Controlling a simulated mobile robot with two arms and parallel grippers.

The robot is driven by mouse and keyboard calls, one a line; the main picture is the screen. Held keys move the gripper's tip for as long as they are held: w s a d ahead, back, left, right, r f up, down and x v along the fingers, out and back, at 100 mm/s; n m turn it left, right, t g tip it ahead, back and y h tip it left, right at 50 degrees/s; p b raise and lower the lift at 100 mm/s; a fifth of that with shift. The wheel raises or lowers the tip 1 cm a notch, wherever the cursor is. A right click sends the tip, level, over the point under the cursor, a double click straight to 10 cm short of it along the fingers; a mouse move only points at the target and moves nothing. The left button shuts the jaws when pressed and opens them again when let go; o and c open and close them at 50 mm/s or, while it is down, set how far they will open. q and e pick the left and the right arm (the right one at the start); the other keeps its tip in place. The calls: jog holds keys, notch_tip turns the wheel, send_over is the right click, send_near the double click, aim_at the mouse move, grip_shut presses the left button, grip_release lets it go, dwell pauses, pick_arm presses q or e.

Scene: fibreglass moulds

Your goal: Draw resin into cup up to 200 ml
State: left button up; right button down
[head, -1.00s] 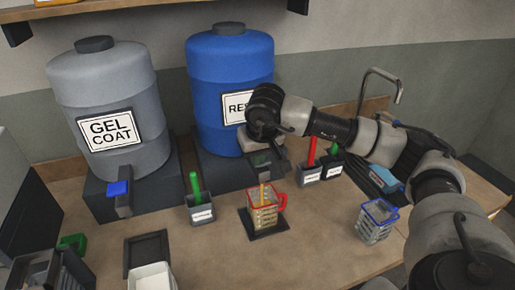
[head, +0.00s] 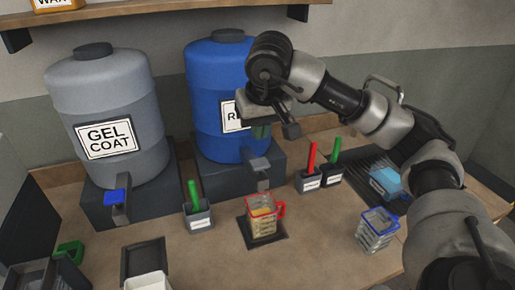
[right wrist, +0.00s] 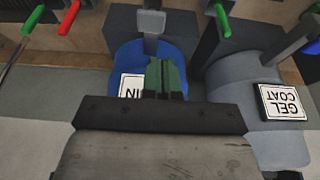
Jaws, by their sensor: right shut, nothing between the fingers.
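The blue resin drum (head: 215,95) stands on a dark block, its label partly hidden by my right arm. Its grey tap (head: 260,172) is above the measuring cup (head: 264,224). The cup has a red handle, stands upright on a dark square pad (head: 244,237), and holds amber liquid. No stream shows between tap and cup. I cannot read the cup's marks. My right gripper (head: 263,130) is shut and empty in front of the drum, above and apart from the tap. The right wrist view shows its green fingers (right wrist: 165,80) together and the tap (right wrist: 152,22) beyond. My left gripper is out of view.
A grey gel coat drum (head: 108,110) with a blue-handled tap stands left. Small holders with a green stick (head: 193,192), a red stick (head: 310,155) and another green stick (head: 335,152) flank the tap. A blue-rimmed cup (head: 376,232) stands right. The front table middle is clear.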

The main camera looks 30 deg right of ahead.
jog(key=shift+v, duration=1.15)
dwell(0.5)
